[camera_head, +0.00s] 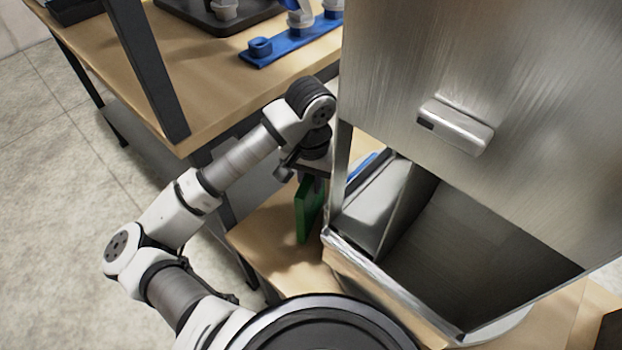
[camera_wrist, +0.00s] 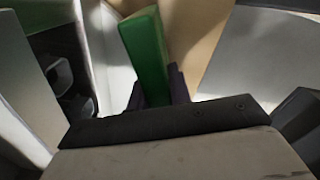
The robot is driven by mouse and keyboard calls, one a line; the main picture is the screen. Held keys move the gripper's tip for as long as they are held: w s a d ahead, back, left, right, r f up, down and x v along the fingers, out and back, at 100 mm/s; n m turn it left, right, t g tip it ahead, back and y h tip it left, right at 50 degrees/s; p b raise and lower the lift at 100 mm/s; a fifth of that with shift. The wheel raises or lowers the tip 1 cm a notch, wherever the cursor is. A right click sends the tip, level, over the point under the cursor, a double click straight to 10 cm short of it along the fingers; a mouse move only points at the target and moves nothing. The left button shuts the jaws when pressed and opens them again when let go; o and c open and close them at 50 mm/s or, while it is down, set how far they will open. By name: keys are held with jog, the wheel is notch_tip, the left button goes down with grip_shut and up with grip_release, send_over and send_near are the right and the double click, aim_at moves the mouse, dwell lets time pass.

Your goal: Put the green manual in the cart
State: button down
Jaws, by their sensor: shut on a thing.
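The green manual (camera_head: 309,208) is a thin green slab, held upright below my gripper (camera_head: 313,180) in the head view. My gripper is shut on its upper edge. The manual hangs over the wooden surface, just left of the metal dispenser; I cannot tell whether it touches the surface. In the wrist view the green manual (camera_wrist: 146,55) stands between the dark fingers of my gripper (camera_wrist: 158,92). I cannot make out a cart for certain in either view.
A metal dispenser (camera_head: 480,60) with an open bin (camera_head: 455,250) stands close at the right. A wooden table (camera_head: 215,90) with a blue rack (camera_head: 290,45) is behind my arm, with a dark post (camera_head: 150,75) at its edge. Open floor (camera_head: 50,190) lies at the left.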

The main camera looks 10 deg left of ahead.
jog(key=shift+f+b, duration=0.2)
jog(key=shift+b, duration=0.15)
jog(key=c, duration=1.3)
grip_release()
jog(key=shift+r, duration=0.1)
